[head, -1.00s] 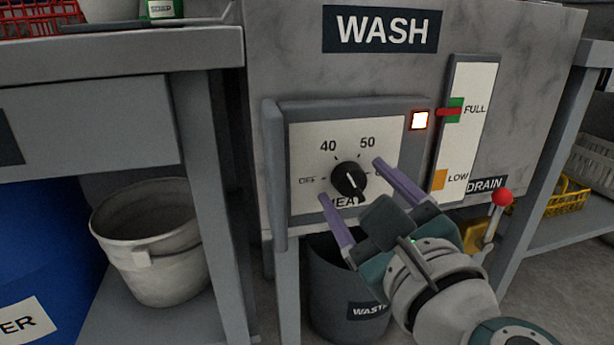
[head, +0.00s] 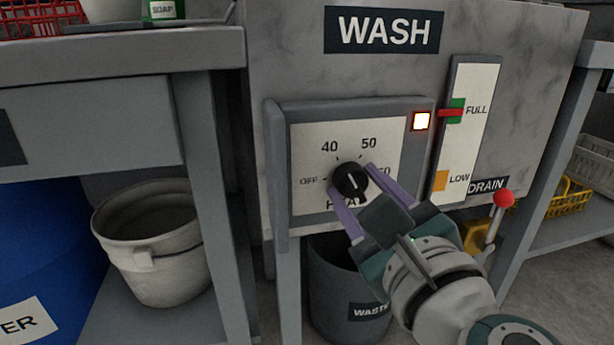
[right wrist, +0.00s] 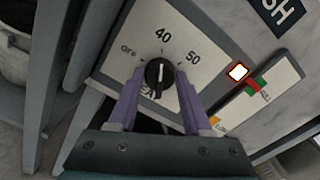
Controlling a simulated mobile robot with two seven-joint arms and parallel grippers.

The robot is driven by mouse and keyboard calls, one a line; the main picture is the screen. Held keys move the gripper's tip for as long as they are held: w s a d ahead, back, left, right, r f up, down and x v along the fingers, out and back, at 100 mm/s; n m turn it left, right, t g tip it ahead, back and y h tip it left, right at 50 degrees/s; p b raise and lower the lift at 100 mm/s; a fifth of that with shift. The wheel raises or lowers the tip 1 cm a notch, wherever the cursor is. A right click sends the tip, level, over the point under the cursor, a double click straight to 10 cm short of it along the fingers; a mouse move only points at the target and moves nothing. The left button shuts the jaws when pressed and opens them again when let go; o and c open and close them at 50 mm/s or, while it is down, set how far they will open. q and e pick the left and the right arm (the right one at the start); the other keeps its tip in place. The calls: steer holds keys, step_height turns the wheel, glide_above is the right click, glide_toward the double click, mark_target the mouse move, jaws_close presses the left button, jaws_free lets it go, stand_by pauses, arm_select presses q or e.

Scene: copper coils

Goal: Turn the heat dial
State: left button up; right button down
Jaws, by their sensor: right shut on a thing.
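The heat dial (head: 350,181) is a round black knob on a white panel (head: 305,145) marked OFF, 40, 50 and 60, with a partly covered HEAT label below. My right gripper (head: 353,180) is shut on the dial, with one purple finger at its lower left and one at its upper right. In the right wrist view the dial (right wrist: 159,74) sits between the two fingertips, and a thin white line shows on its face. I cannot tell exactly which mark the line meets. My left gripper is not in view.
A lit lamp (head: 421,121) is at the panel's upper right, beside a FULL/LOW level gauge (head: 478,130). A red-knobbed drain lever (head: 503,199) stands right of my arm. A waste bin (head: 335,285) is below, and a grey table (head: 100,120) is left.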

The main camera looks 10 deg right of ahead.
steer(key=shift+n, duration=0.4)
steer(key=n+p, duration=0.1)
steer(key=n, duration=0.1)
steer(key=shift+n, duration=0.4)
steer(key=n+p, duration=0.1)
steer(key=n, duration=0.2)
steer(key=shift+n+p, duration=0.3)
steer(key=shift+p, duration=0.05)
steer(key=n+p, duration=0.1)
steer(key=n, duration=0.2)
steer(key=shift+n, duration=0.8)
steer(key=shift+f+p, duration=0.1)
steer(key=shift+p, duration=0.2)
steer(key=shift+c, duration=1.7)
jaws_free()
